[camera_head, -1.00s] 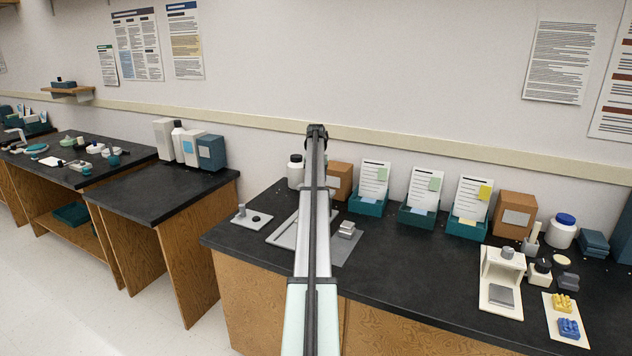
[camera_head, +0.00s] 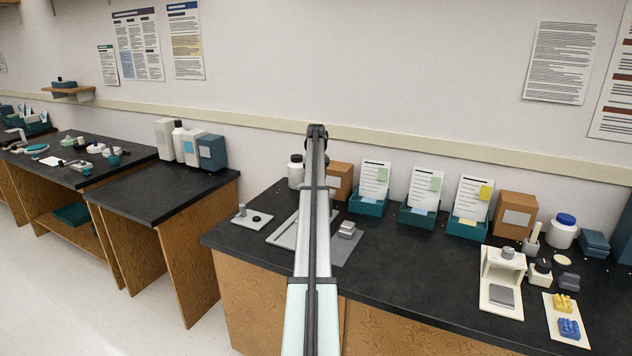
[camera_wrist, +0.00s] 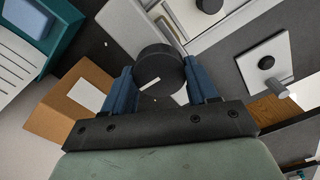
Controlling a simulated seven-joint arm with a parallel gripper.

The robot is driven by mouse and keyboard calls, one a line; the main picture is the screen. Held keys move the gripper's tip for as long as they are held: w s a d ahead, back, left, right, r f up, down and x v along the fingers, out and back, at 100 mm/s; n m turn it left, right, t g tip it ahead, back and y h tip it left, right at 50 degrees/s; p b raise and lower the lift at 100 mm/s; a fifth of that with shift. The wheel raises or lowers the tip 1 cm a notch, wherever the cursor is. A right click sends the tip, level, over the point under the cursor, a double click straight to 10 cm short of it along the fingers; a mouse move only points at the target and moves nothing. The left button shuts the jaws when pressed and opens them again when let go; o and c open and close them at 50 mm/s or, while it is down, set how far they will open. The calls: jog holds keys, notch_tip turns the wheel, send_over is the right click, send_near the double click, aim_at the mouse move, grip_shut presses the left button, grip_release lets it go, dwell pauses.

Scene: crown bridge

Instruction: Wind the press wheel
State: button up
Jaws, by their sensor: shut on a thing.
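The press wheel (camera_wrist: 160,72) is a dark round disc with a short white mark on its face, in the middle of the wrist view. My gripper (camera_wrist: 162,80) has its blue fingers on either side of the wheel and is shut on it. A pale body (camera_wrist: 128,22), which looks like part of the press, lies just behind the wheel. In the head view my arm covers the wheel and most of the press, and my gripper is hidden too.
A brown box (camera_head: 340,178) and a white bottle (camera_head: 296,172) stand close by at the back. A small plate (camera_head: 252,220) with a peg and dark knob lies to the left. Teal card holders (camera_head: 368,204) stand to the right.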

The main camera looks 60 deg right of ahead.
dwell(0.6)
jog(key=o, duration=1.1)
jog(key=shift+c, duration=0.2)
notch_tip(320, 180, up, 14)
jog(key=shift+a+f, duration=0.1)
jog(key=shift+f, duration=0.05)
